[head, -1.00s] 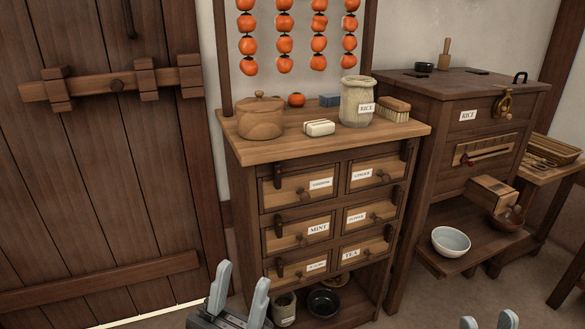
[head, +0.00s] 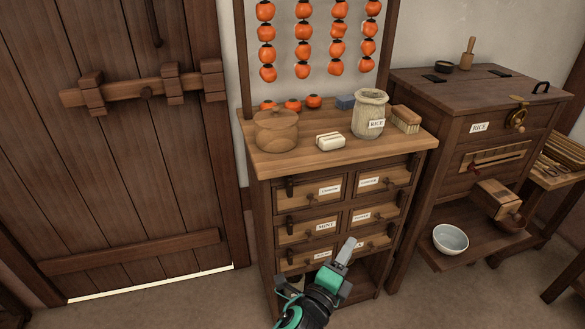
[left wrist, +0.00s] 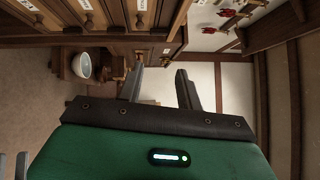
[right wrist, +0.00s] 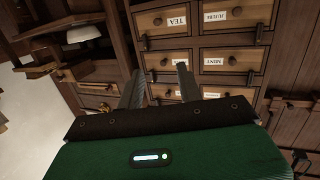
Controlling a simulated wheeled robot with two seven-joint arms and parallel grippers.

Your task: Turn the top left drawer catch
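The top left drawer (head: 308,196) is shut in the small wooden cabinet, with a pale label and a round knob. Its dark catch (head: 290,188) stands upright at the drawer's left edge. My left gripper (head: 347,250) is in front of the lower right drawers, below and to the right of that catch, and touches no catch that I can see. In the left wrist view its two fingers (left wrist: 160,85) are apart with nothing between them. My right gripper (right wrist: 160,82) is outside the head view; in its wrist view the fingers are apart and empty, facing the drawer fronts.
A rice chest (head: 470,95) and a bowl (head: 450,239) stand to the right. A plank door (head: 130,190) is at left. Persimmons hang above.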

